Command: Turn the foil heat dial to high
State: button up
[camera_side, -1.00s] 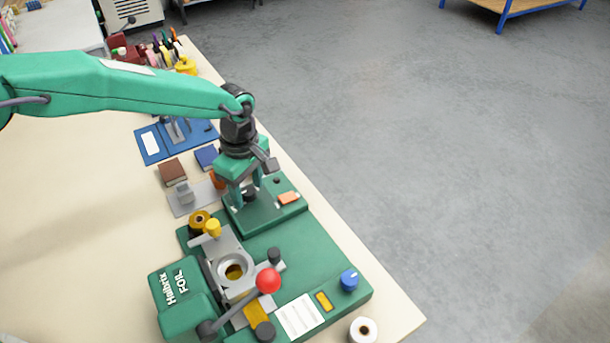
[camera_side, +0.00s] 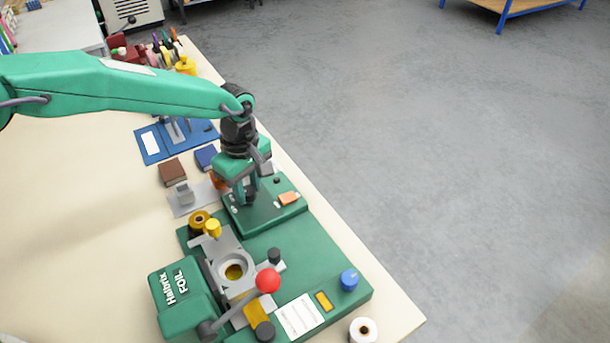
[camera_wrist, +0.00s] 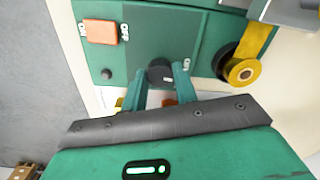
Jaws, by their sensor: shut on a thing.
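The black heat dial (camera_wrist: 160,72) is a round knob on the green control box (camera_side: 270,214) of the foil machine. My gripper (camera_side: 246,194) points down over the box and is shut on the dial. In the wrist view the two green fingers of my gripper (camera_wrist: 159,84) stand on either side of the dial. The fingers partly cover it in both views, and I cannot read its pointer or its setting.
An orange switch (camera_side: 289,198) marked ON and OFF sits beside the dial. The foil press (camera_side: 232,270) has a red-balled lever (camera_side: 268,281) and a blue knob (camera_side: 349,280). A gold foil roll (camera_wrist: 242,71) is close by. Open floor lies beyond the bench edge.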

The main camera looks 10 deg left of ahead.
aim_at(248, 191)
jog(key=m, duration=1.8)
jog(key=shift+s+d+m, duration=0.1)
jog(key=shift+m, duration=0.3)
jog(key=m, duration=0.6)
jog(key=o, duration=1)
jog(key=shift+c, duration=0.2)
jog(key=shift+r, duration=0.15)
jog(key=shift+r, duration=3.8)
